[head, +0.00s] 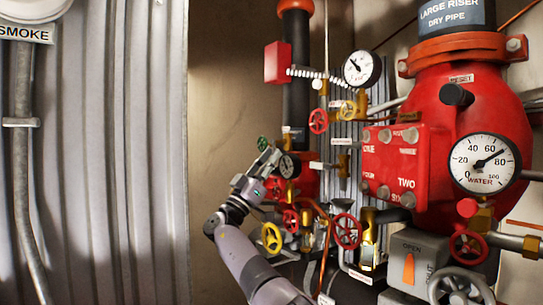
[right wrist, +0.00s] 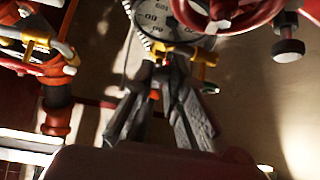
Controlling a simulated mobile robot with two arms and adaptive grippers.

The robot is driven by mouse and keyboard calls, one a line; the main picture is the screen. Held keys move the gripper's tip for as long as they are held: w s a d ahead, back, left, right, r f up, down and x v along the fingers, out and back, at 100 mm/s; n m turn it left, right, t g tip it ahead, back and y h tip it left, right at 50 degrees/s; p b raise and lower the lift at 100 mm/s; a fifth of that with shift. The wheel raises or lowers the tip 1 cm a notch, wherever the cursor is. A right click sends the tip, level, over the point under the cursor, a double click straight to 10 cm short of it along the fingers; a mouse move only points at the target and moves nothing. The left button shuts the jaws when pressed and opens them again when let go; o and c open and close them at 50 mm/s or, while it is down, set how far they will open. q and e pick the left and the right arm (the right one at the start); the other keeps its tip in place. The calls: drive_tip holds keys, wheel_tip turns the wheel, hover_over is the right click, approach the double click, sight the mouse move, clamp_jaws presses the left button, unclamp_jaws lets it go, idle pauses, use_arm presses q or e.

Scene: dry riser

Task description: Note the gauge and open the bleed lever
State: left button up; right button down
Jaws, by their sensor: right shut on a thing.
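The large white WATER gauge (head: 485,164) is on the red riser at the right, its needle pointing up and right, a little past 60. A smaller gauge (head: 289,166) is just right of my right gripper (head: 268,162); a gauge face also shows at the top of the right wrist view (right wrist: 180,18). The dark fingers of my right gripper (right wrist: 162,100) are shut on a small brass-yellow part (right wrist: 205,58) below that gauge, which appears to be the bleed lever. The fingers hide most of it. My left gripper is out of view.
Another gauge (head: 361,68) is higher up. Red handwheels (head: 346,231), a yellow handwheel (head: 272,238) and pipes crowd around my right arm. A grey box marked OPEN (head: 415,258) is at lower right. Bare wall and a corrugated panel (head: 110,150) are at left.

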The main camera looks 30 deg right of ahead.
drive_tip(key=shift+f, duration=0.15)
drive_tip(key=c, duration=2.1)
unclamp_jaws()
drive_tip(key=o, duration=0.5)
